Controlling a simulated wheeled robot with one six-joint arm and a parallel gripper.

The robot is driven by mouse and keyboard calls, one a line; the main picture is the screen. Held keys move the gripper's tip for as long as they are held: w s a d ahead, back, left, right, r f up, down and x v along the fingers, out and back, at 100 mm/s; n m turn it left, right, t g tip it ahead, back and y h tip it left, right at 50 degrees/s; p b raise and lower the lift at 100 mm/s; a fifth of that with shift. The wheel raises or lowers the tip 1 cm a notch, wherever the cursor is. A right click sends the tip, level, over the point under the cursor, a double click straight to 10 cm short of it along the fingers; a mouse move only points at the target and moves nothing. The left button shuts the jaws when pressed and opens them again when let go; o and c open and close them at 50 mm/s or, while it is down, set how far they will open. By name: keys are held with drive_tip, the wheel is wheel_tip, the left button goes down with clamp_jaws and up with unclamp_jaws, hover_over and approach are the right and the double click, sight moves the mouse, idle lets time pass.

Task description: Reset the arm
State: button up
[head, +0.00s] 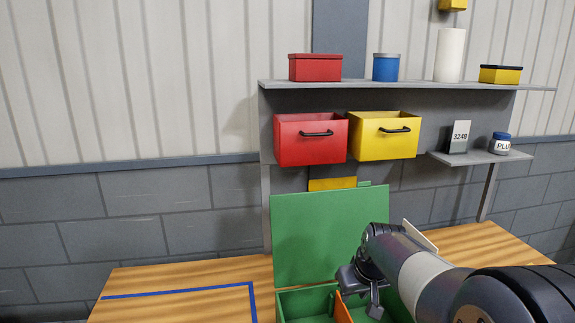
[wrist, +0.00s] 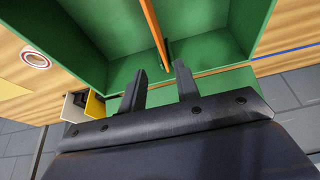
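My arm reaches in from the lower right in the head view, with my gripper (head: 366,296) just above the open green box (head: 306,303). In the wrist view my gripper (wrist: 162,80) has its two dark fingers apart, with nothing seen between them. Beyond the fingers the green box (wrist: 75,30) shows its inside, split by an orange divider (wrist: 154,27). A small dark item (wrist: 167,50) lies by the divider's end; I cannot tell what it is. The box's green lid (head: 325,233) stands raised behind it.
The wooden table (head: 190,275) has a blue outlined area at left, clear. Behind are a red drawer (head: 296,148), a yellow drawer (head: 378,146) and a grey shelf (head: 410,85) with containers. A small side shelf (head: 476,158) holds a "3248" card and a jar.

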drive_tip(key=shift+r+p, duration=1.4)
drive_tip(key=shift+r, duration=0.9)
drive_tip(key=shift+f, duration=0.15)
